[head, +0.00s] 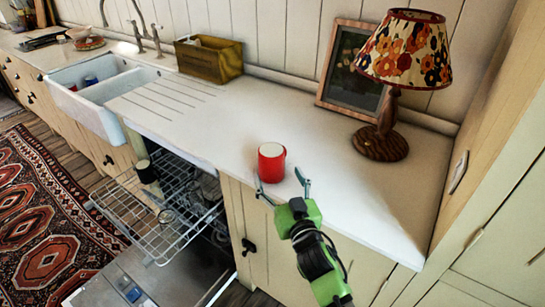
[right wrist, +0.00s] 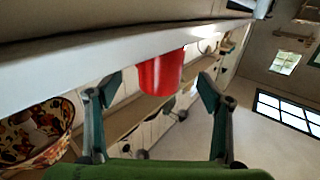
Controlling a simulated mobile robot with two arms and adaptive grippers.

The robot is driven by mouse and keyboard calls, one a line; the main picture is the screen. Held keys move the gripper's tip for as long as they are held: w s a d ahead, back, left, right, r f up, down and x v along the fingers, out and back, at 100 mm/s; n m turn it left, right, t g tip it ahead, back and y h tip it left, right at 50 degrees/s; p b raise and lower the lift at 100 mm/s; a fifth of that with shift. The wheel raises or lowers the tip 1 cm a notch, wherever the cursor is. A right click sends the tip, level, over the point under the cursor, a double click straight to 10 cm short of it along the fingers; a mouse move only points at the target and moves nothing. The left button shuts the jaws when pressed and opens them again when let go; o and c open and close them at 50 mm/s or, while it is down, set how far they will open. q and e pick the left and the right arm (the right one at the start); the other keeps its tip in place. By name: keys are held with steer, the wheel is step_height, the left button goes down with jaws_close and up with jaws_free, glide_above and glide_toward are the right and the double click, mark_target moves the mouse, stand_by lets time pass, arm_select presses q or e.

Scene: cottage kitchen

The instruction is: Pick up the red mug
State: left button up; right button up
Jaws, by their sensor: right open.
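A red mug (head: 271,162) with a white top stands on the pale countertop, near its front edge. My right gripper (head: 282,187) is open and empty just in front of the mug, with its fingers spread towards it. In the right wrist view the mug (right wrist: 161,74) shows between and beyond the two open fingers (right wrist: 152,95), and I see no contact. My left gripper is in neither view.
A floral lamp (head: 403,52) and a framed board (head: 352,65) stand behind on the right. A wooden box (head: 209,60) sits near the wall. An open dishwasher rack (head: 150,232) juts out below left. Counter around the mug is clear.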

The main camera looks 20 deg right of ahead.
mark_target(276, 170)
steer(key=shift+w+f, duration=0.1)
steer(key=shift+w, duration=1.1)
steer(key=shift+w+p, duration=0.35)
steer(key=shift+w, duration=0.45)
steer(key=w, duration=0.3)
steer(key=shift+w+f, duration=0.1)
steer(key=shift+w, duration=0.25)
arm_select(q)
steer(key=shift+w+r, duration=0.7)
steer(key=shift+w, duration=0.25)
arm_select(e)
steer(key=c, duration=1.6)
arm_select(q)
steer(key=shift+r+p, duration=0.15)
steer(key=shift+p, duration=0.2)
arm_select(e)
steer(key=shift+r, duration=0.2)
